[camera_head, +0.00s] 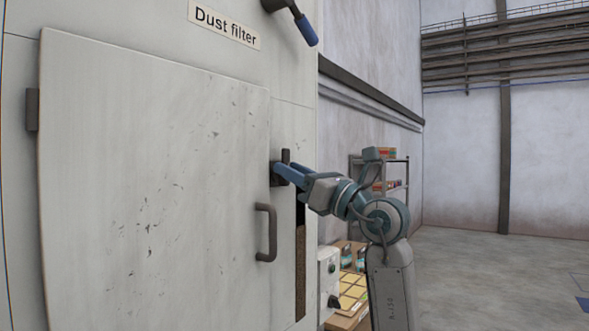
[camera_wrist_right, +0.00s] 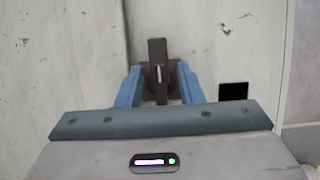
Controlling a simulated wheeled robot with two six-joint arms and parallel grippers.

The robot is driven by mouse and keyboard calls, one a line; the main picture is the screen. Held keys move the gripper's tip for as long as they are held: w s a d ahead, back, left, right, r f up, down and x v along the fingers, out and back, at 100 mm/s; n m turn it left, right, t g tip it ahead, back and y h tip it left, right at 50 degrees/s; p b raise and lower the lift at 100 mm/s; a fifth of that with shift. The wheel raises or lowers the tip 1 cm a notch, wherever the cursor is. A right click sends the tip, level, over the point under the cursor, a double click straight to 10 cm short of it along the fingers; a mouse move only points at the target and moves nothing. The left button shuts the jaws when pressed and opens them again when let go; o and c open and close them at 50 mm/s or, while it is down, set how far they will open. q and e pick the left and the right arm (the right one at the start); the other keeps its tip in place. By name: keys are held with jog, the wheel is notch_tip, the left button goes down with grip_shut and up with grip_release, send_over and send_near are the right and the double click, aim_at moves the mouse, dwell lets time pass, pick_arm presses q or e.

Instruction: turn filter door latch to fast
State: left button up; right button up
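The dust filter door (camera_head: 150,180) is a large pale, scuffed panel below a "Dust filter" label. Its dark latch (camera_head: 286,157) sits at the door's right edge, above a grey pull handle (camera_head: 266,232). In the right wrist view the latch (camera_wrist_right: 157,50) is a dark bar standing upright on a wider hub. My right gripper (camera_head: 283,173) reaches the latch from the right. In the wrist view its blue fingers (camera_wrist_right: 158,82) stand on either side of the latch, with gaps beside the bar. Whether they touch the hub is unclear. My left gripper is not in view.
A dark lever with a blue grip (camera_head: 305,28) juts out above. A narrow slot with brown material (camera_head: 300,270) lies right of the pull handle. A control box (camera_head: 329,285), yellow items (camera_head: 352,290) and a shelf (camera_head: 398,170) stand beyond.

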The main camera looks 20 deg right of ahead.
grip_shut()
jog(key=shift+n, duration=0.3)
jog(key=n+g+y+b, duration=0.1)
jog(key=n+g, duration=0.1)
jog(key=n, duration=0.3)
jog(key=n+g+y+b, duration=0.1)
jog(key=n+g, duration=0.1)
jog(key=n, duration=0.3)
jog(key=n+g+y+b, duration=0.1)
jog(key=n+g, duration=0.1)
jog(key=n, duration=0.3)
jog(key=shift+s+a+f+n+g+b, duration=0.1)
jog(key=shift+s+a+n+g+b, duration=0.05)
jog(key=shift+n+g+b, duration=0.25)
jog(key=n+g, duration=0.1)
jog(key=n, duration=0.2)
jog(key=n+h+p, duration=0.1)
jog(key=n, duration=0.2)
jog(key=shift+f+g, duration=0.2)
jog(key=shift+g, duration=0.2)
